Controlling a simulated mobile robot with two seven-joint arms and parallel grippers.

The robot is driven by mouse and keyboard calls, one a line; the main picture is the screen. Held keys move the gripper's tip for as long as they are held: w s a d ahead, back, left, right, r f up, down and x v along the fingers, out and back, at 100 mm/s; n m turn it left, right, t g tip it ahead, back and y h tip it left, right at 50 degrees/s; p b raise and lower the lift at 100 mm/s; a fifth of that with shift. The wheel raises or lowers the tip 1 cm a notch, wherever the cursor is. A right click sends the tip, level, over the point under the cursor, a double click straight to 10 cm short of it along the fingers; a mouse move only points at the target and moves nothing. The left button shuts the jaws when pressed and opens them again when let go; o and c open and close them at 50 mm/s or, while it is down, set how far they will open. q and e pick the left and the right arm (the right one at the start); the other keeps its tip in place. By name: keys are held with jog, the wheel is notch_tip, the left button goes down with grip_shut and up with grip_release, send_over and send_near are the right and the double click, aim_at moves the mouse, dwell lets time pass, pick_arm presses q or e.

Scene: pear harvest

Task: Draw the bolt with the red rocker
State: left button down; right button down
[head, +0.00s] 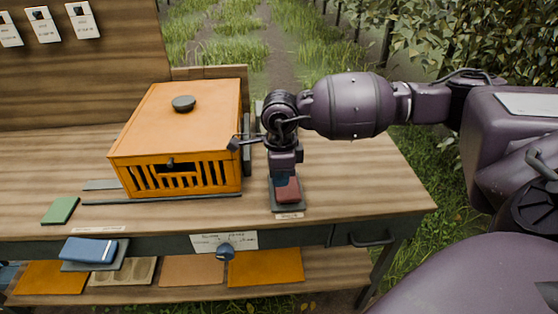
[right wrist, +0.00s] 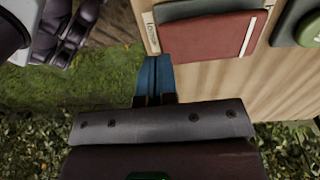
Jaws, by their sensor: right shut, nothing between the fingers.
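The red rocker (head: 288,190) sits on a dark base near the front edge of the bench, right of the orange crate (head: 190,120). It also shows in the right wrist view (right wrist: 210,42), with a white line near one end. My right gripper (head: 281,180) points down at the red rocker and hides its rear part. Its blue fingers (right wrist: 153,78) are together and empty, close to the rocker's edge. I cannot tell whether they touch it. I cannot tell which dark fitting by the crate is the bolt. My left gripper is not in view.
A green rocker (head: 61,210) lies left on the bench, and a blue one (head: 88,250) juts from its front. A round dark knob (head: 225,253) and a drawer handle (head: 372,238) stick out in front. The bench top (head: 350,175) is clear to the right.

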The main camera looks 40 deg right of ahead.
aim_at(280, 199)
notch_tip(280, 199, down, 5)
jog(key=shift+s+r, duration=0.1)
jog(key=shift+r, duration=0.1)
jog(key=shift+a, duration=0.1)
jog(key=shift+s+a+f, duration=0.1)
jog(key=shift+s+f, duration=0.15)
jog(key=shift+f, duration=0.3)
jog(key=shift+s+a+f, duration=0.1)
jog(key=shift+f, duration=0.25)
jog(key=shift+s+f, duration=0.1)
jog(key=shift+f, duration=0.15)
jog(key=shift+r, duration=0.1)
